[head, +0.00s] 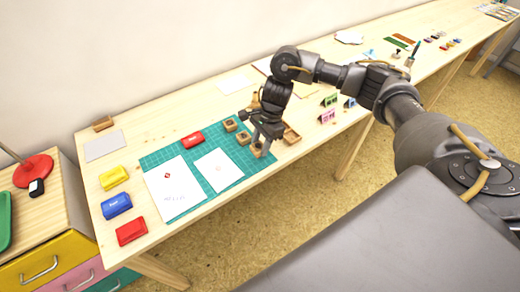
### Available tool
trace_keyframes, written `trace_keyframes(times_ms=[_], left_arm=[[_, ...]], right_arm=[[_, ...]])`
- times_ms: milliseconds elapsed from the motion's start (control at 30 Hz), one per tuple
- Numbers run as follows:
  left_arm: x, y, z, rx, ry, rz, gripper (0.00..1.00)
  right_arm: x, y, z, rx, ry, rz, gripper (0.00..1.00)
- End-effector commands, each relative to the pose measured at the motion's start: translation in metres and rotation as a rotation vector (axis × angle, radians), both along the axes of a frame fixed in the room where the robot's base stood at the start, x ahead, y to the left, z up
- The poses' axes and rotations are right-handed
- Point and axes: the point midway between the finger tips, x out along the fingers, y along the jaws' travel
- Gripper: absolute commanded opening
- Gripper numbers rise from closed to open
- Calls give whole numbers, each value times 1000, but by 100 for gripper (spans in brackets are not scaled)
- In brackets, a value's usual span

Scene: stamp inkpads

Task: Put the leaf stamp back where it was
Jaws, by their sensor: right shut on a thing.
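My right gripper (262,144) reaches down over the right end of the green cutting mat (151,160). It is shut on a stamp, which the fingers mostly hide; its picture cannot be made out. Small wooden blocks or holders stand in a row at the mat's right side: one (230,125), a second (243,138), and a third (257,151) right under the fingertips. I cannot tell whether the held stamp touches this third one. My left gripper is not in view.
A red pad (192,140) and two white sheets lie on the mat; the left sheet (175,190) bears a small red print. Yellow (113,177), blue (116,204) and red (131,231) inkpads line the table's left end. A wooden tray (291,136) stands right of the gripper.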

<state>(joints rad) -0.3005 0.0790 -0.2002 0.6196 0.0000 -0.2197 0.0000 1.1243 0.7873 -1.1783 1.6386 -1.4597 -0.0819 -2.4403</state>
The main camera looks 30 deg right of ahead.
Motion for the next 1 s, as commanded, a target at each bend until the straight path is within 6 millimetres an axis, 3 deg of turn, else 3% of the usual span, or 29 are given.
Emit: trace_keyframes(times_ms=[333, 767, 800, 967, 1000], left_arm=[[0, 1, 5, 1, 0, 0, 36], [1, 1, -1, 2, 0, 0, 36], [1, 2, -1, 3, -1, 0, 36], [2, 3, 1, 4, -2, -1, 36], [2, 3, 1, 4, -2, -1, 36]], right_arm=[[3, -1, -33, 0, 2, -1, 21], [3, -2, -39, -1, 0, 1, 21], [3, -2, -39, -1, 0, 1, 39], [3, -2, -38, -1, 0, 0, 59], [3, -2, -38, 0, 0, 0, 59]])
